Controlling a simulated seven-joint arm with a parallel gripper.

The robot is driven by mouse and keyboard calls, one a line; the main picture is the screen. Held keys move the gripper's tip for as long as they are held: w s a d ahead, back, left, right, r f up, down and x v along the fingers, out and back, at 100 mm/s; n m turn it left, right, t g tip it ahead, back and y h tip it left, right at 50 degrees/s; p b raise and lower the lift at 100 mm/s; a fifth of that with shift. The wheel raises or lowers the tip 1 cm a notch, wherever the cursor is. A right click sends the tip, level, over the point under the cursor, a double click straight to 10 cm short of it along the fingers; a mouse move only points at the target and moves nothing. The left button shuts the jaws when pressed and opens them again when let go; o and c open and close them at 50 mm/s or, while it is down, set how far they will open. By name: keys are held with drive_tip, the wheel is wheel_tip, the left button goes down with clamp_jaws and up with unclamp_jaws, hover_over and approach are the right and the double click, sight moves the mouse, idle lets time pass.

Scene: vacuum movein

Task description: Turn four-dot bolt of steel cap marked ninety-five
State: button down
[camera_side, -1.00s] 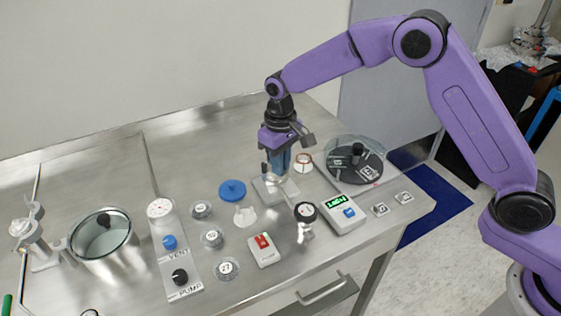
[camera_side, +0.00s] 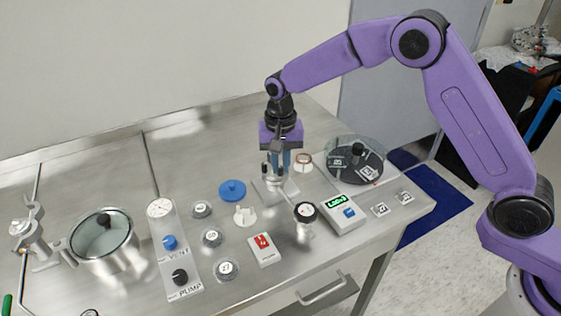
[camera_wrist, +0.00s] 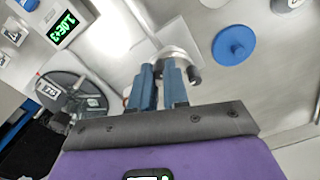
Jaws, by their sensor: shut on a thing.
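My gripper (camera_side: 277,168) points straight down over a steel fitting on a square plate (camera_side: 264,191) in the middle of the bench. In the wrist view, the blue fingers (camera_wrist: 160,72) are shut at the near edge of a round steel cap (camera_wrist: 178,53). They appear to hold a small bolt, mostly hidden between the fingertips. A dark bolt end (camera_wrist: 195,75) shows to the right of the fingers. The dots and the number on this cap cannot be read.
A black-capped steel piece (camera_side: 305,213) and a display box (camera_side: 346,211) stand close to the right. A red-switch box (camera_side: 263,249) is in front. A blue disc (camera_side: 232,190), a white holder (camera_side: 245,215) and several round caps (camera_side: 212,237) lie left. A clear-covered dark disc (camera_side: 354,165) is at right.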

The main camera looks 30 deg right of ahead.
sight(280, 166)
drive_tip(key=shift+m, duration=0.3)
drive_tip(key=c, duration=1.1)
unclamp_jaws()
drive_tip(key=shift+r, duration=0.15)
wheel_tip(280, 166, up, 17)
drive_tip(key=shift+r, duration=0.1)
